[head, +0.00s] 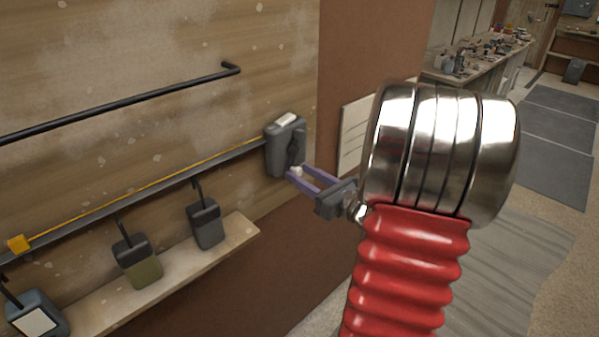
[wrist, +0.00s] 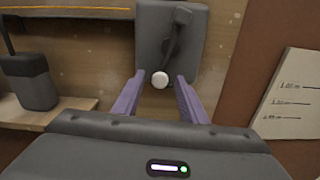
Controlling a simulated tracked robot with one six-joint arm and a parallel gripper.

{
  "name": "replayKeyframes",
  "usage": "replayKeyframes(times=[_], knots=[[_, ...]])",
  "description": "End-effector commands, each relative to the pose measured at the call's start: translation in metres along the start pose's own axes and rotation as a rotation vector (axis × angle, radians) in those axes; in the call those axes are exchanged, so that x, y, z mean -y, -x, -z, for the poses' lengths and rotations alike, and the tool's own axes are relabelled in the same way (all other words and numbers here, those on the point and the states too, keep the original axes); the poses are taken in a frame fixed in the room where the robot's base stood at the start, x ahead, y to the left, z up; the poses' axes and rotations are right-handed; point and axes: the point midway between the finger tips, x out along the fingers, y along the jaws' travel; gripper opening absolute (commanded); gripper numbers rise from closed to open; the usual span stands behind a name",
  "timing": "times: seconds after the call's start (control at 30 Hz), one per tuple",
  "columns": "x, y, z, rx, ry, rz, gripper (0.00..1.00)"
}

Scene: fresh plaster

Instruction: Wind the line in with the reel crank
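The reel is a dark grey box (head: 284,146) on the wall at the end of a dark rail. Its black crank arm (wrist: 178,38) points down and ends in a round white knob (wrist: 160,79); the knob also shows in the head view (head: 296,170). My gripper (wrist: 160,76) has its two purple fingers apart, one on each side of the knob, with a gap visible on both sides. In the head view my gripper (head: 300,174) reaches the reel's lower front. The yellow line (head: 150,190) runs along the rail from the reel to a yellow block (head: 18,244).
Several dark hanging boxes (head: 206,224) sit below the rail, by a wooden ledge (head: 190,262). A black bar (head: 120,101) is fixed higher on the wall. A white marked sheet (wrist: 290,95) is right of the reel. A cluttered bench (head: 480,55) stands farther back.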

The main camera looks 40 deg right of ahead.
Motion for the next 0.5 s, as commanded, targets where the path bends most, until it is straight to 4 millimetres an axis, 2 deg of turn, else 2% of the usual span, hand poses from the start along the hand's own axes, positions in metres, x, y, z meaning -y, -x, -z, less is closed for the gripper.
replayKeyframes(times=[0.2, 0.5], knots=[[0.0, -0.018, 0.0, 0.0, 0.0, -0.001, 0.39], [0.0, -0.02, 0.0, 0.0, 0.0, 0.0, 0.39]])
